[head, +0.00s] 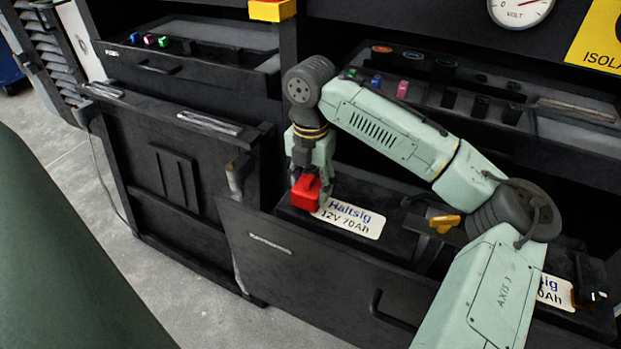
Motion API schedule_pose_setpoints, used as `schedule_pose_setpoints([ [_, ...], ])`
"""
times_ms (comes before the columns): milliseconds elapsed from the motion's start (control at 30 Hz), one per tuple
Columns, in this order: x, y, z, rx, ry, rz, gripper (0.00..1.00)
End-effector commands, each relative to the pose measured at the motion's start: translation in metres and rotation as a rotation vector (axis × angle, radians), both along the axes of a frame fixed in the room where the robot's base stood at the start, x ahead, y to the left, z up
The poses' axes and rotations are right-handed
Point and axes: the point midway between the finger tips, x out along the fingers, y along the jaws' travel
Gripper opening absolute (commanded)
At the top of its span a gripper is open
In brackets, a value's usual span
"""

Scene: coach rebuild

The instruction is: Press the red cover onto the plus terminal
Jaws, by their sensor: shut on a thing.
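The red cover (306,193) is at the lower end of my arm, at the left end of the near battery (296,212). My gripper (310,178) points down and is shut on the red cover. The battery is black with a white label reading 12V 70Ah. The plus terminal does not show; the cover and gripper hide that corner. I cannot tell whether the cover touches the terminal.
The batteries sit in a pulled-out black drawer (285,262) with a handle. A second battery label (556,291) shows at the right, partly behind my arm. A yellow part (445,223) stands between the batteries. Open trays (195,55) with small coloured parts are above.

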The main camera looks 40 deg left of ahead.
Motion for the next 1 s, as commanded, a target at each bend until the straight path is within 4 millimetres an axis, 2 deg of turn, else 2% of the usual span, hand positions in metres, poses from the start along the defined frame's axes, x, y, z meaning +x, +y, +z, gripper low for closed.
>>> schedule_pose_setpoints([
  [933,0.0001,0.0,-0.0073,0.0,-0.001,0.0,0.24],
  [967,0.0001,0.0,-0.0072,0.0,-0.001,0.0,0.51],
  [1000,0.0001,0.0,-0.0072,0.0,-0.001,0.0,0.54],
])
